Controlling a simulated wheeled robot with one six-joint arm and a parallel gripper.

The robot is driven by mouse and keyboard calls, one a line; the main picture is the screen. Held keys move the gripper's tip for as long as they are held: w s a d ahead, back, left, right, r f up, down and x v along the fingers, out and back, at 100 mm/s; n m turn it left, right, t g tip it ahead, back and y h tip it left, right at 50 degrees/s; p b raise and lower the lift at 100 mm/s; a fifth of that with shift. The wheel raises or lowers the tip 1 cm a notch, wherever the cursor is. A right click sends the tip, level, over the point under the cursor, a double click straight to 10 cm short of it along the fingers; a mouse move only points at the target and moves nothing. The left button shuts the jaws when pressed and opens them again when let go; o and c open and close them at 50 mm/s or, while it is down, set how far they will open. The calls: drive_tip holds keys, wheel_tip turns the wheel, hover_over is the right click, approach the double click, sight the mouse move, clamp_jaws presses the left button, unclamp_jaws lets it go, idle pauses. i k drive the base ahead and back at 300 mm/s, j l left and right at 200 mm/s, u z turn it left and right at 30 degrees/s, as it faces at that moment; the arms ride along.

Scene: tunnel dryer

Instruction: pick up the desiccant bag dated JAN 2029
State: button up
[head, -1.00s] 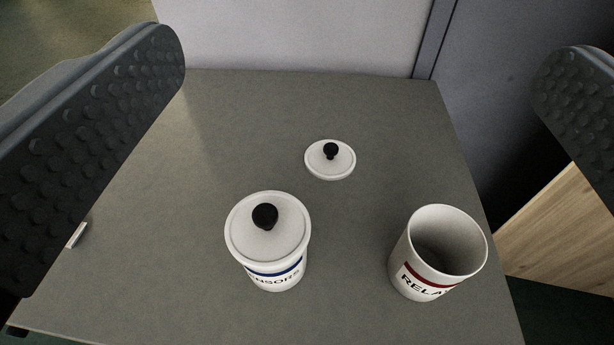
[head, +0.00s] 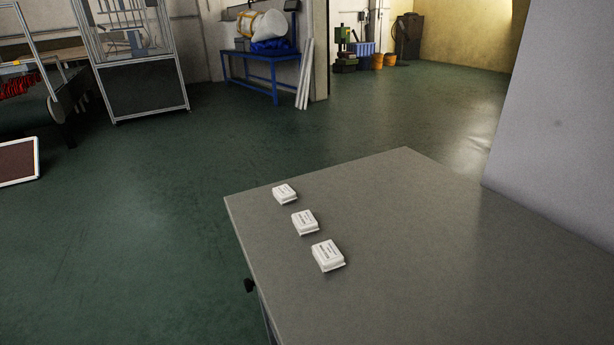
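Three small white desiccant bags lie in a row along the left side of a grey tabletop: a far bag (head: 284,194), a middle bag (head: 304,222) and a near bag (head: 327,255). They lie flat and apart from each other. Each has dark print on top, too small to read, so I cannot tell which one is dated JAN 2029. My gripper is not in view now.
The grey tabletop (head: 430,250) is clear to the right of the bags. A pale wall panel (head: 560,130) rises at its right. Green floor (head: 130,220) is open at left. A blue bench (head: 260,70) stands far back.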

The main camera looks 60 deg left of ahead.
sight(304, 221)
drive_tip(key=u, duration=1.55)
